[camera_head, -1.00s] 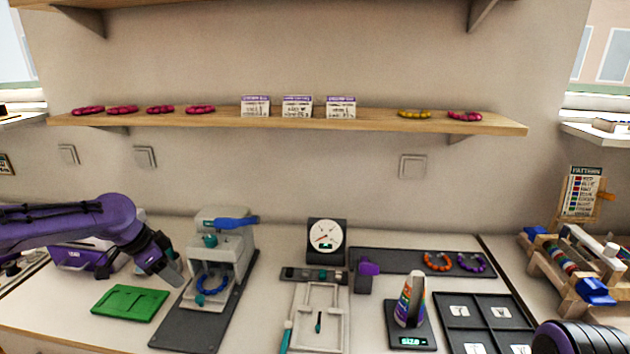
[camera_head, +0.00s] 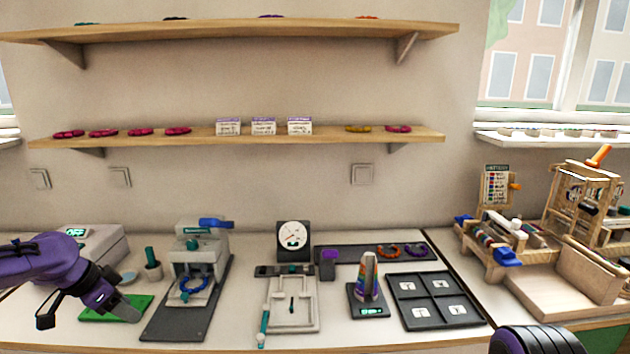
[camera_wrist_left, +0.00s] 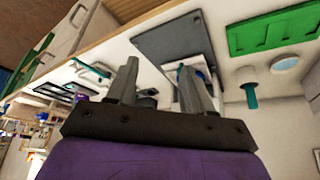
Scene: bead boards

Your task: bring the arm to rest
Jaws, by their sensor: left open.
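My left gripper (camera_head: 126,312) comes in from the left in the head view, above the front part of the green board (camera_head: 104,308). In the left wrist view its two fingers (camera_wrist_left: 160,85) stand apart with nothing between them. The green board also shows at the top right of the wrist view (camera_wrist_left: 275,30). My right gripper is not in view; only a dark rounded part of my right arm shows at the bottom right.
A grey press (camera_head: 198,262) with a blue bead ring (camera_head: 193,287) stands right of my left gripper. A bead cone (camera_head: 368,278), a black four-part tray (camera_head: 433,300) and a wooden loom (camera_head: 500,245) lie farther right. Shelves (camera_head: 250,135) hang on the wall above.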

